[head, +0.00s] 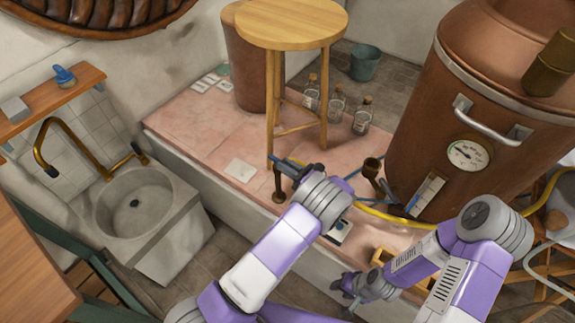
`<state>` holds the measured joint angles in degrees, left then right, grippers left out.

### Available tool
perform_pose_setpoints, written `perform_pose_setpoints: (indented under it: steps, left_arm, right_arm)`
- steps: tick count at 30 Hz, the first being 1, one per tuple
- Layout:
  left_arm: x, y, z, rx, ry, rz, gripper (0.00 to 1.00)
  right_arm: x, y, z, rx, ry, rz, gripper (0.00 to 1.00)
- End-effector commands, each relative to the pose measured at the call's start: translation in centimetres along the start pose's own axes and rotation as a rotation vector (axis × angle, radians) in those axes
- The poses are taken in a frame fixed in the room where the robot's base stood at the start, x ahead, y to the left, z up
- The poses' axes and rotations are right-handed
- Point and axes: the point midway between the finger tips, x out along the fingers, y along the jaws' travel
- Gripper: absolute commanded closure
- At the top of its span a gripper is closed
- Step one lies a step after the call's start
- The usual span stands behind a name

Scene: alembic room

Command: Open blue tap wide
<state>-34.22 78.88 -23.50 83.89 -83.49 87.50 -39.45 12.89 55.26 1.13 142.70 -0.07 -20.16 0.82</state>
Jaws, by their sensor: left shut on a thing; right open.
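The blue tap (279,188) appears as a dark upright post on the pink tiled ledge in the head view, with a thin blue handle at its top. My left gripper (284,166) is at the top of this post, shut on the blue handle, and the fingers hide most of it. My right gripper (348,288) is low at the front, below the ledge edge, open and apart from the tap. I cannot tell from this view how far the tap is turned.
A wooden stool (292,24) stands just behind the tap. Glass bottles (337,103) stand behind the stool. A large copper still (420,130) with a gauge is at right. A dark funnel-like fitting (372,166) and yellow hose (385,216) lie right of my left gripper. A stone sink (185,205) is at left.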

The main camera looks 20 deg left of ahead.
Motion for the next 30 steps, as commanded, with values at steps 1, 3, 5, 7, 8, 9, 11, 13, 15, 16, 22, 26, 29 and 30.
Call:
perform_pose_setpoints:
  steps: [1, 3, 5, 7, 8, 9, 11, 13, 15, 16, 22, 26, 29, 30]
  left_arm:
    - [-0.1, 0.2, 0.1, 0.005, -0.004, -0.022, 1.00]
    - [-0.1, 0.4, 0.2, 0.007, -0.011, -0.058, 1.00]
    - [-0.1, 0.6, 0.2, 0.009, -0.019, -0.097, 1.00]
    - [-0.1, 0.8, 0.2, 0.010, -0.029, -0.149, 1.00]
    - [0.0, 0.9, 0.1, 0.011, -0.034, -0.175, 1.00]
    - [0.0, 1.1, 0.1, 0.012, -0.040, -0.209, 1.00]
    - [0.0, 1.4, 0.1, 0.012, -0.051, -0.262, 1.00]
    - [0.2, 1.7, 0.0, 0.014, -0.063, -0.327, 1.00]
    - [0.2, 1.9, -0.1, 0.014, -0.076, -0.393, 1.00]
    - [0.3, 2.0, -0.1, 0.014, -0.082, -0.421, 1.00]
    - [0.8, 2.7, -0.4, 0.017, -0.117, -0.606, 1.00]
    - [1.1, 3.1, -0.5, 0.016, -0.139, -0.726, 1.00]
    - [1.4, 3.4, -0.6, 0.016, -0.157, -0.819, 1.00]
    - [1.6, 3.5, -0.6, 0.015, -0.164, -0.855, 1.00]
  right_arm:
    - [-0.5, -0.2, 0.0, 0.000, 0.000, 0.000, 0.58]
    - [-1.0, -0.4, 0.1, 0.000, 0.000, 0.000, 0.58]
    - [-1.6, -0.6, 0.1, 0.000, 0.000, 0.000, 0.58]
    - [-2.2, -0.8, 0.1, 0.000, 0.000, 0.000, 0.58]
    - [-2.5, -0.9, 0.1, 0.000, 0.000, 0.000, 0.58]
    - [-2.9, -1.1, 0.1, 0.000, 0.000, 0.000, 0.58]
    - [-3.5, -1.3, 0.1, 0.000, 0.000, 0.000, 0.58]
    - [-4.1, -1.6, 0.2, 0.000, 0.000, 0.000, 0.58]
    - [-4.7, -1.8, 0.2, 0.000, 0.000, 0.000, 0.58]
    - [-5.0, -1.9, 0.2, 0.000, 0.000, 0.000, 0.58]
    - [-6.7, -2.5, 0.3, 0.000, 0.000, 0.000, 0.58]
    - [-7.9, -3.0, 0.3, 0.000, 0.000, 0.000, 0.58]
    - [-8.9, -3.3, 0.4, 0.000, 0.000, 0.000, 0.58]
    - [-9.3, -3.5, 0.4, 0.000, 0.000, 0.000, 0.58]
